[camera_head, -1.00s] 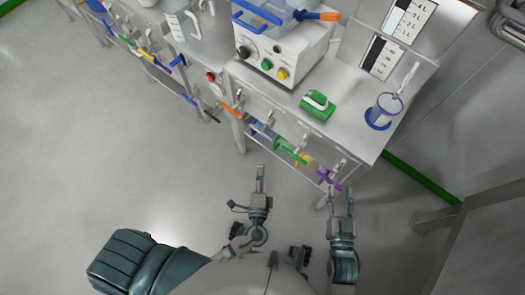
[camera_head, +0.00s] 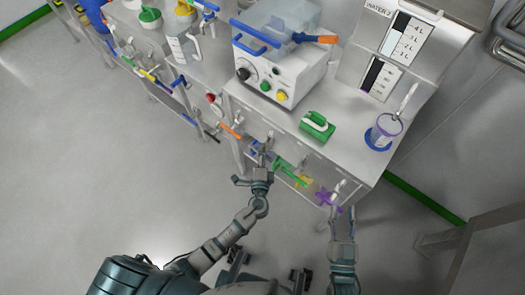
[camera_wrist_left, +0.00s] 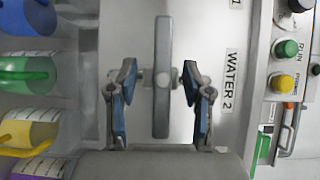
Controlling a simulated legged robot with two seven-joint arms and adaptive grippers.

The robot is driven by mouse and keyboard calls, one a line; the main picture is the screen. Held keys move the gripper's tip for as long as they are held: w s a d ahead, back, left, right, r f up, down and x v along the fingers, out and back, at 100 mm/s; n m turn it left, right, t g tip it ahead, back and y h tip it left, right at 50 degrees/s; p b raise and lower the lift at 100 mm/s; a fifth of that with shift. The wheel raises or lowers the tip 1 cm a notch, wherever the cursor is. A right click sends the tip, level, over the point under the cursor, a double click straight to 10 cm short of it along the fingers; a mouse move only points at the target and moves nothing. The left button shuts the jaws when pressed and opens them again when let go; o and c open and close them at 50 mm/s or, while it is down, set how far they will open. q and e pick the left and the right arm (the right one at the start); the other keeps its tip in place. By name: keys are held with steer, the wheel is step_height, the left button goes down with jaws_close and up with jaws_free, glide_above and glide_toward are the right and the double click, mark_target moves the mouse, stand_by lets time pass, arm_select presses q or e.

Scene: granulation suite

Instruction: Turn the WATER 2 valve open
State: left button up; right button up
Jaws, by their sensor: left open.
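The WATER 2 valve has a grey bar handle (camera_wrist_left: 162,78) in the left wrist view, standing lengthwise up the picture on a short stem. The WATER 2 label (camera_wrist_left: 230,81) is on the pale panel to its right. My left gripper (camera_wrist_left: 157,95) is open, with one blue-padded finger on each side of the handle and a gap to both. In the head view my left gripper (camera_head: 262,166) is at the front of the bench, by the row of valves, and largely hides this handle. My right gripper (camera_head: 342,222) looks open and empty, below the purple valve handle (camera_head: 328,197).
A green valve handle (camera_head: 291,170) is close to the right of my left gripper, and an orange one (camera_head: 231,131) to its left. The floor at left is clear.

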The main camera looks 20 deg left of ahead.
arm_select(q)
steer(key=shift+w+a, duration=0.15)
arm_select(e)
steer(key=shift+w+a+r, duration=0.1)
steer(key=shift+a+r, duration=0.05)
steer(key=shift+r, duration=0.1)
arm_select(q)
steer(key=shift+c, duration=0.8)
jaws_close()
steer(key=shift+r+n+g+h+p, duration=0.2)
steer(key=shift+n+g+h+p, duration=0.15)
steer(key=shift+n+p, duration=0.45)
steer(key=n+g+h+p, duration=0.1)
steer(key=p, duration=0.2)
steer(key=shift+f+n+g+p, duration=0.15)
steer(key=shift+n+g+p, duration=0.15)
steer(key=shift+g+p, duration=0.1)
steer(key=shift+f+p, duration=0.15)
steer(key=shift+p, duration=0.15)
steer(key=shift+f, duration=0.1)
arm_select(e)
step_height(320, 180, up, 8)
steer(key=t, duration=0.1)
steer(key=shift+r, duration=0.2)
